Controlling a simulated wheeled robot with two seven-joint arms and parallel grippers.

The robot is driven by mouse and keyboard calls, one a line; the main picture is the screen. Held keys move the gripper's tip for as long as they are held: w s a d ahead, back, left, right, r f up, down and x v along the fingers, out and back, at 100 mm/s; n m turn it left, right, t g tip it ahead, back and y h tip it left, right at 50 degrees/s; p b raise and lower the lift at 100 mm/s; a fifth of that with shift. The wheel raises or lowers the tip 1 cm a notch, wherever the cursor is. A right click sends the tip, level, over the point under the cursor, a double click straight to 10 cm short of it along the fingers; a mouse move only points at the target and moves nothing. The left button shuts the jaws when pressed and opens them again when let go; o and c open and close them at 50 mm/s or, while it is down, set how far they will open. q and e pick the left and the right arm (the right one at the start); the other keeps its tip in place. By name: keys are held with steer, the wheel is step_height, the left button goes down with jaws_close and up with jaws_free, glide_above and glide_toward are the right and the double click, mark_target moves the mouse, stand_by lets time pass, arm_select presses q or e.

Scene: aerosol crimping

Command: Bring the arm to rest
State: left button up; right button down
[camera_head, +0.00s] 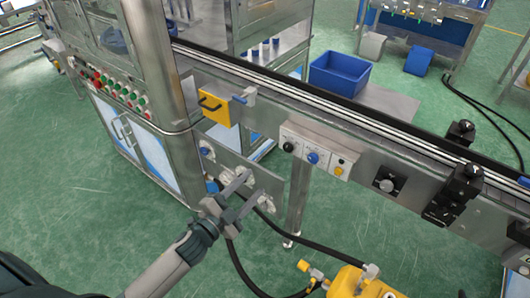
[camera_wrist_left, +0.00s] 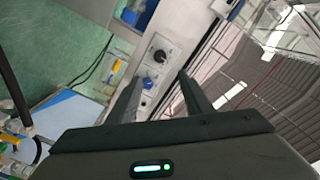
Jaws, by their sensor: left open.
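My left gripper (camera_head: 252,187) is open and empty, in front of the conveyor's lower side panel, with its arm coming in from the bottom left. In the left wrist view its two dark fingers (camera_wrist_left: 159,77) stand apart with nothing between them. Beyond them a panel with a black knob (camera_wrist_left: 160,56) and a blue knob (camera_wrist_left: 148,83) shows. In the head view the fingers overlap the pale fittings on the lower panel (camera_head: 234,164); I cannot tell whether they touch. My right gripper is not in view.
Black hoses and a yellow device (camera_head: 362,283) lie below. A glazed machine (camera_head: 130,105) stands left. Green floor (camera_head: 75,205) is free at left.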

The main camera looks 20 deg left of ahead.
arm_select(q)
steer(key=s+a+f+n+g+y, duration=0.2)
steer(key=s+f, duration=0.2)
steer(key=f, duration=0.8)
steer(key=s+a+f+n+g+y, duration=0.1)
steer(key=s+a+f+n+g, duration=0.3)
steer(key=f, duration=0.8)
steer(key=s+d+f+n+g+y, duration=0.15)
steer(key=s+f, duration=0.35)
steer(key=f, duration=0.7)
steer(key=s+f+n+g, duration=0.1)
steer(key=s+f+g, duration=0.1)
steer(key=s+f, duration=0.4)
steer(key=s+d+f+n+g, duration=0.1)
steer(key=s+f+g, duration=0.2)
steer(key=s+f, duration=0.4)
steer(key=s+f+n+g, duration=0.2)
steer(key=s+f, duration=0.4)
steer(key=s, duration=1.4)
steer(key=shift+s+d+f+g+y, duration=0.2)
steer(key=shift+s+d+g+y, duration=0.1)
steer(key=shift+s+g+y, duration=0.15)
